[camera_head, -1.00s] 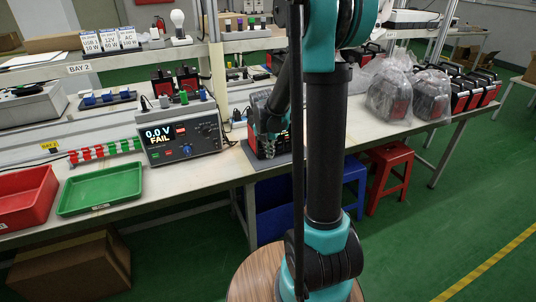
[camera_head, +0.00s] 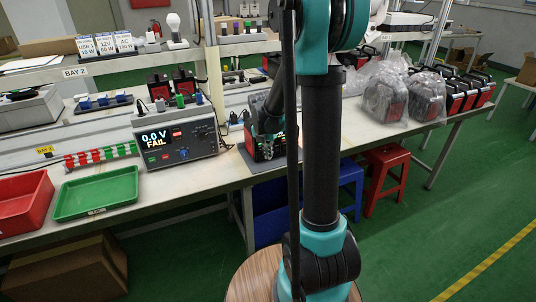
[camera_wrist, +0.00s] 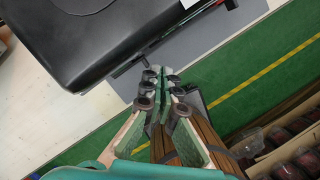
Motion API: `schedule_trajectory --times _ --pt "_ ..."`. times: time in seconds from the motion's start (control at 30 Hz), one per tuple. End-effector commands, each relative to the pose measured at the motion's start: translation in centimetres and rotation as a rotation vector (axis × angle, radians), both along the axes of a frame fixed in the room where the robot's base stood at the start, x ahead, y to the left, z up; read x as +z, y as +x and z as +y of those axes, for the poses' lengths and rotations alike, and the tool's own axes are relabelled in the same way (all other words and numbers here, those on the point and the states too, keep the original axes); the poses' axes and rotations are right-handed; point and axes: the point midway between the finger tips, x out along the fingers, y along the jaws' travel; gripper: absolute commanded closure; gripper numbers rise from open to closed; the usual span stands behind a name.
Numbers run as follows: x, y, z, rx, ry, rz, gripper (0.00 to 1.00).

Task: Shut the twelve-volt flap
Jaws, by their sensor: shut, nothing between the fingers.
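The power station (camera_head: 252,128), a dark box with a red-edged front, stands on a grey mat (camera_head: 262,165) on the bench, partly hidden behind my gripper (camera_head: 268,142). In the wrist view the station's black top (camera_wrist: 100,35) fills the upper left. A thin dark piece (camera_wrist: 128,67) juts from its edge close to my fingertips (camera_wrist: 163,76); I cannot tell whether it is the twelve-volt flap. My gripper is shut and empty, just off the station's front. Contact cannot be made out. The front's labels are too small to read.
A tester (camera_head: 178,138) showing "0.0 V FAIL" stands left of the station. A green tray (camera_head: 97,192) and a red tray (camera_head: 22,200) lie farther left. Bagged units (camera_head: 385,98) stand to the right. Red (camera_head: 385,160) and blue stools stand below the bench.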

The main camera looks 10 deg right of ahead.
Motion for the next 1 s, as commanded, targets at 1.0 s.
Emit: schedule_trajectory --times 1.0 --pt "4.3 0.3 1.8 0.001 0.001 -0.002 1.00"
